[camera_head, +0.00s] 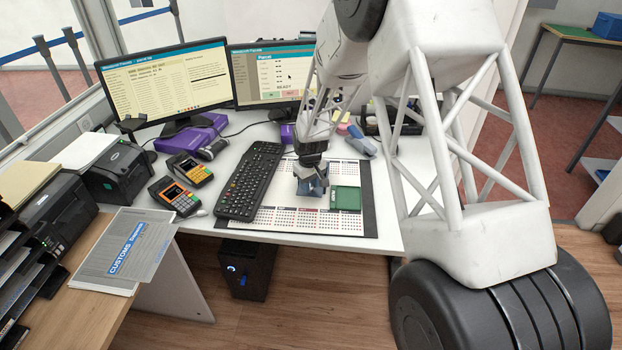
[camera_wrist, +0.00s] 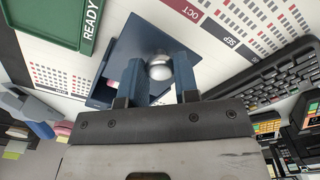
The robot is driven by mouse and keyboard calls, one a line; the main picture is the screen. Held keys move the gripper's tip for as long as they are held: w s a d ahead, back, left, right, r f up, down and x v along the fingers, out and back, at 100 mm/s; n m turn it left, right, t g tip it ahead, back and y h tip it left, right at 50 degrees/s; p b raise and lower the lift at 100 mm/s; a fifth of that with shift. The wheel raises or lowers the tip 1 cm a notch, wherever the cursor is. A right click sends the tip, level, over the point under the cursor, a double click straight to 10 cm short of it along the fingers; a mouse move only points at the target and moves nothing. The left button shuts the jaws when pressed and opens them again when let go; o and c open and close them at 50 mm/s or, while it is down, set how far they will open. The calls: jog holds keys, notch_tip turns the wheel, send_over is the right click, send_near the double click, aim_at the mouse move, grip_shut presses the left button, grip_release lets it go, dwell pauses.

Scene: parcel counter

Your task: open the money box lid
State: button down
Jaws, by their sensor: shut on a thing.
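The money box (camera_head: 309,188) is a small dark blue box on the calendar desk mat, below my gripper (camera_head: 312,170) in the head view. In the wrist view its flat blue lid (camera_wrist: 143,38) carries a round silver knob (camera_wrist: 159,66). The two blue fingers of my gripper (camera_wrist: 159,75) stand on either side of the knob and are shut on it. The lid looks slanted in the wrist view, with darker blue parts at its left edge.
A green tray (camera_head: 347,198) marked READY lies just right of the box. The black keyboard (camera_head: 250,182) is close on the left. A grey-blue object (camera_head: 362,142) lies behind to the right. The calendar mat (camera_head: 290,219) is clear in front.

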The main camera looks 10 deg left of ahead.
jog(key=shift+s, duration=0.2)
jog(key=c, duration=0.8)
grip_release()
jog(key=shift+c, duration=0.2)
jog(key=shift+r, duration=0.1)
jog(key=shift+r, duration=3.85)
